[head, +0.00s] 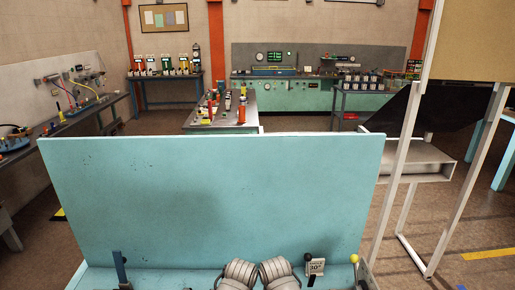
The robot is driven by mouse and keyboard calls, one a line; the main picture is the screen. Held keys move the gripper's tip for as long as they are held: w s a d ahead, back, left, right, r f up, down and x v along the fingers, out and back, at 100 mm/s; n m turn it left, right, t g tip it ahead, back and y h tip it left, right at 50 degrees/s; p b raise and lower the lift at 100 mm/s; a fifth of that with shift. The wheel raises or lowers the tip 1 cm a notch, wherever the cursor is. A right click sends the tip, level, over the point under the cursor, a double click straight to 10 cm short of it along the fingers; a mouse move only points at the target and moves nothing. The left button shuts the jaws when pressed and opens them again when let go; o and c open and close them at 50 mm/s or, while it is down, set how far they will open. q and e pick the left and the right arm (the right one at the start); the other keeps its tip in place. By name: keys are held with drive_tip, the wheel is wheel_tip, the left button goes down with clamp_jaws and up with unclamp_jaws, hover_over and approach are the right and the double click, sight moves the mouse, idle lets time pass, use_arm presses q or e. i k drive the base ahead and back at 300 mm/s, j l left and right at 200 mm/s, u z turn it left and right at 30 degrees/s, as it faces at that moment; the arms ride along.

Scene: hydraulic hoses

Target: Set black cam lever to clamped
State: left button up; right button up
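A black ball knob (308,257) shows at the bottom of the head view, just above a small white tag (316,267) whose marking looks like "30°". It may be the black cam lever; its arm and base are mostly hidden or too small to read, so I cannot tell its setting. A yellow ball knob (354,259) stands to its right at the bench edge. Neither gripper can be made out. Two grey rounded parts at the bottom middle may be mine.
A light blue upright panel (210,200) rises behind the knobs. A dark blue post (120,268) stands at bottom left. A white frame (400,160) stands at right. Behind are a bench with several bottle-like items (222,112), a green console (285,95) and a left-hand hose bench (75,115).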

sight(307, 256)
drive_tip(key=i+l+u, duration=0.2)
drive_tip(key=l, duration=0.35)
drive_tip(key=i+l+u, duration=0.2)
drive_tip(key=l, duration=0.4)
drive_tip(key=l+u, duration=0.15)
drive_tip(key=l, duration=0.4)
